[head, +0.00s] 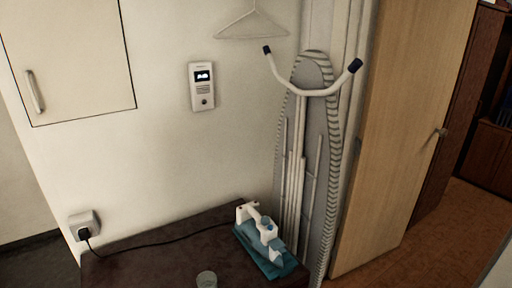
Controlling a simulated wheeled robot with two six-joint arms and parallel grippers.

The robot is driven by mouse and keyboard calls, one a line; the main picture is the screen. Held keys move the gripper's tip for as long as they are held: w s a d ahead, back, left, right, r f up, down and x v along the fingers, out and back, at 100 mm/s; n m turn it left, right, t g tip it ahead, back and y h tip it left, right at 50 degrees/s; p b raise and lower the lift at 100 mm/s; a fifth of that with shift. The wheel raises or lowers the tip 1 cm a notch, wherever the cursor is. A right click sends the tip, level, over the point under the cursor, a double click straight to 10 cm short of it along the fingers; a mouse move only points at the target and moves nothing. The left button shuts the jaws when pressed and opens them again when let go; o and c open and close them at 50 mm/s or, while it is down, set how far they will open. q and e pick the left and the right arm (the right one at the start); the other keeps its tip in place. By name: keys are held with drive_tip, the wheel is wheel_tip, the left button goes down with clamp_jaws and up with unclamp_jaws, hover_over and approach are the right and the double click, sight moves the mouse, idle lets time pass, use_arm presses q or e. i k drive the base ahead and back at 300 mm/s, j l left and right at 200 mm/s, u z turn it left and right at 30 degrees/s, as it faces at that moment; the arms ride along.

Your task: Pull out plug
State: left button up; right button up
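A black plug (84,233) sits in a white wall socket (84,224) low on the wall at the left. A black cord (150,244) runs from the plug across the dark table top to a white and teal iron (262,230). The iron rests on a teal base near the table's right end. Neither of my grippers shows in the head view.
A dark brown table (150,265) stands against the wall, with a small glass (207,279) near its front. An ironing board (312,150) leans upright at the right beside a wooden door (405,130). A wall cabinet (75,60) hangs above the socket.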

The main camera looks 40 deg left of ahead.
sight(84, 234)
drive_tip(key=u, duration=2.5)
